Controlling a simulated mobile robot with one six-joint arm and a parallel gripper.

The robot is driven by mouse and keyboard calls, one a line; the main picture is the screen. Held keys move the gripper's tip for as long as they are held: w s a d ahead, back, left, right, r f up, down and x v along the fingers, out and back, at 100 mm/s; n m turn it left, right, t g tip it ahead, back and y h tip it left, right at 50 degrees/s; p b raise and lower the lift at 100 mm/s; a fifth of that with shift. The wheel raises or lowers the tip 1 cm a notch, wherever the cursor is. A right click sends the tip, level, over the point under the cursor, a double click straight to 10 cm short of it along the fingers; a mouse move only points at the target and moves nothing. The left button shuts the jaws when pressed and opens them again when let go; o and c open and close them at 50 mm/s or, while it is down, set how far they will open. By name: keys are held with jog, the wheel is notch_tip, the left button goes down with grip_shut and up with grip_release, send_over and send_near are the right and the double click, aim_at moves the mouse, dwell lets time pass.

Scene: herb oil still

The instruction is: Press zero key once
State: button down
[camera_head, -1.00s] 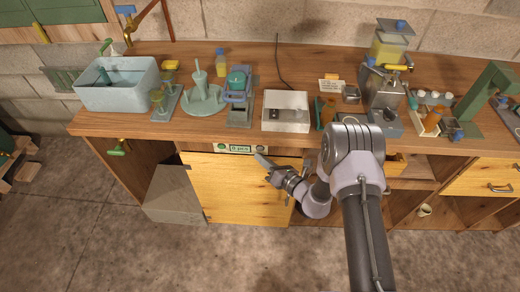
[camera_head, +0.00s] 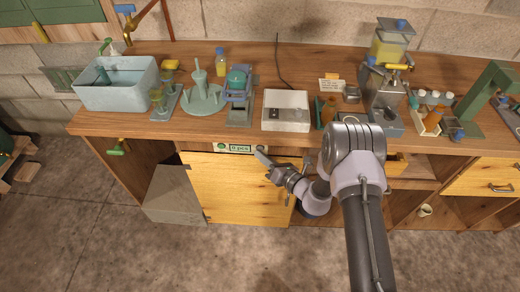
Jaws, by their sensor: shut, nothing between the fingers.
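A narrow panel (camera_head: 228,148) with a small lit display is set along the front edge of the wooden counter. The display (camera_head: 240,148) seems to read "0 pcs", but the characters are tiny. A round green key (camera_head: 220,147) shows left of the display. My gripper (camera_head: 260,152) is shut and empty, its tip pointing up and left at the right end of the panel. It partly hides that end and any key there. I cannot tell which key is the zero key, or whether the tip touches the panel.
A white box (camera_head: 286,111) sits on the counter above my gripper. A yellow cabinet door (camera_head: 230,190) is below the panel. A light blue basin (camera_head: 118,97), a green stand (camera_head: 203,98) and a steel machine (camera_head: 384,90) line the counter.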

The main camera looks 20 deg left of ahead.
jog(key=shift+w+a, duration=0.1)
jog(key=shift+w, duration=0.25)
dwell(0.4)
dwell(0.3)
jog(key=shift+s+d, duration=0.2)
jog(key=shift+s, duration=0.6)
jog(key=s, duration=0.2)
jog(key=s+d+p, duration=0.1)
jog(key=s, duration=0.1)
jog(key=shift+s+d, duration=0.1)
jog(key=shift+s, duration=0.3)
